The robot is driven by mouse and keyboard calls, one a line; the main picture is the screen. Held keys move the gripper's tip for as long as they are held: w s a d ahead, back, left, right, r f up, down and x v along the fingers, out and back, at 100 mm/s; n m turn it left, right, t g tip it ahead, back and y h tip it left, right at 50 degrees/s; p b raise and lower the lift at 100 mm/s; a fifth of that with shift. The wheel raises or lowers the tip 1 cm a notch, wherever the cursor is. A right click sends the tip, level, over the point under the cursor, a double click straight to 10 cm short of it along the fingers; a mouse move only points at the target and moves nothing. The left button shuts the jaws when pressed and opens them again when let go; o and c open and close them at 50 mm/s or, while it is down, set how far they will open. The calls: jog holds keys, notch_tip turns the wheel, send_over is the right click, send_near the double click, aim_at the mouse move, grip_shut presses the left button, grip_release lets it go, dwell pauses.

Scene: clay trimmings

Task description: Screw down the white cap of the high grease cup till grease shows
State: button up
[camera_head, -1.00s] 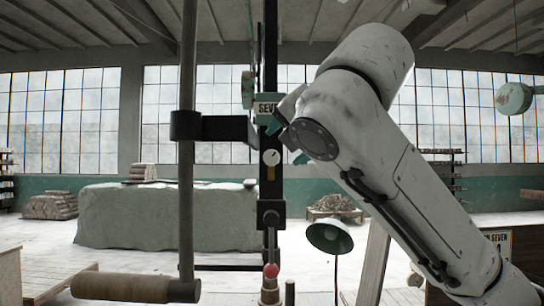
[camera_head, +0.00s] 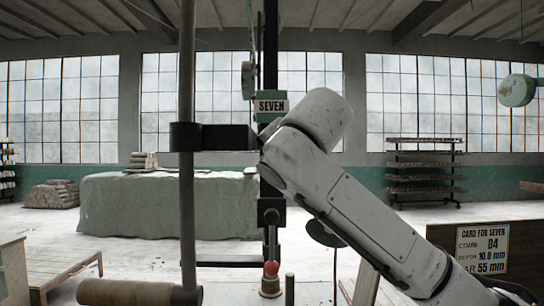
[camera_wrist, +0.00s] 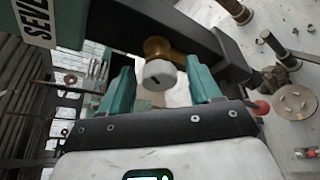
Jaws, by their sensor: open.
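In the wrist view the white cap (camera_wrist: 160,73) with a dark slot mark sits on the brass body of the grease cup (camera_wrist: 157,47), fixed to the dark machine frame. My gripper (camera_wrist: 159,66) is open, with one teal finger on each side of the cap. Gaps show between the cap and both fingers. I cannot tell how deep the cap sits between them. No grease shows. In the head view my arm hides the cup and my fingers.
The dark column (camera_head: 270,60) bears a SEVEN sign (camera_head: 271,107). A red knob (camera_head: 271,268) stands low in front. A card (camera_head: 482,251) reads CARD FOR SEVEN. A covered block (camera_head: 150,205) stands behind.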

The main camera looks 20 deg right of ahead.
jog(key=c, duration=1)
jog(key=shift+c, duration=0.2)
jog(key=shift+f+m, duration=0.1)
jog(key=shift+m, duration=0.2)
jog(key=m+t+y+b, duration=0.1)
jog(key=m+b, duration=0.1)
jog(key=shift+f+m, duration=0.15)
jog(key=shift+m, duration=0.15)
jog(key=m+t+b, duration=0.2)
jog(key=m, duration=0.2)
jog(key=shift+m, duration=0.4)
jog(key=m+t+b, duration=0.2)
jog(key=m, duration=0.2)
jog(key=shift+f+m, duration=0.1)
jog(key=shift+m, duration=0.3)
jog(key=shift+m+t+h+b, duration=0.35)
jog(key=shift+m+h, duration=0.2)
jog(key=shift+m, duration=0.85)
jog(key=shift+m+t+h+b, duration=0.2)
jog(key=shift+m+t+h, duration=0.25)
jog(key=shift+m, duration=1.25)
